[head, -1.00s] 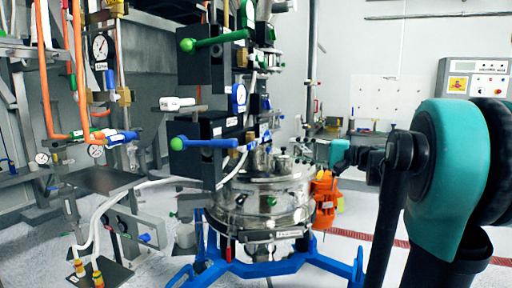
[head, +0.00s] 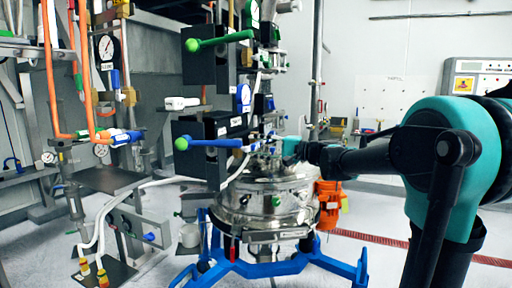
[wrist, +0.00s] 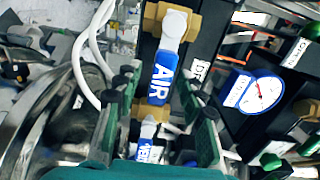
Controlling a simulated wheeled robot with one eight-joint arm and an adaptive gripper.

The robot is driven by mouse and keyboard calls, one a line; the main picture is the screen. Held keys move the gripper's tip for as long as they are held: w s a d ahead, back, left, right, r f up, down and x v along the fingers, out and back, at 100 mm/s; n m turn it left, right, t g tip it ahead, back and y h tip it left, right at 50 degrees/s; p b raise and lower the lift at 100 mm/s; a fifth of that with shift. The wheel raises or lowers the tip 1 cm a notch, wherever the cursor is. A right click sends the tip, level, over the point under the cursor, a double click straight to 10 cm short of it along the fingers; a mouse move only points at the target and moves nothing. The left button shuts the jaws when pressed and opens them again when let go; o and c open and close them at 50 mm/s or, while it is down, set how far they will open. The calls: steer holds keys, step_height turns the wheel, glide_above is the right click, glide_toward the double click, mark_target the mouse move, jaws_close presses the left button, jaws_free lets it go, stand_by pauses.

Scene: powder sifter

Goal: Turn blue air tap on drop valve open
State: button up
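The blue air tap (wrist: 163,75), a blue handle with white "AIR" lettering and a white end, sits on a brass fitting in the middle of the wrist view. My gripper (wrist: 158,92) is open, with one dark finger on each side of the tap and visible gaps between. The fingers do not look closed on it. In the head view my gripper (head: 288,148) is beside the valve stack, right of the blue lever with a green ball end (head: 205,143). I cannot make out the air tap clearly in the head view.
A second blue tap (wrist: 147,152) lies just below the air tap. A round blue gauge (wrist: 262,92) is to the right. White hoses (wrist: 92,50) run at the left. The steel vessel (head: 262,200) stands on a blue frame (head: 270,268) below my gripper.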

steer(key=shift+a, duration=0.2)
jaws_close()
stand_by(0.4)
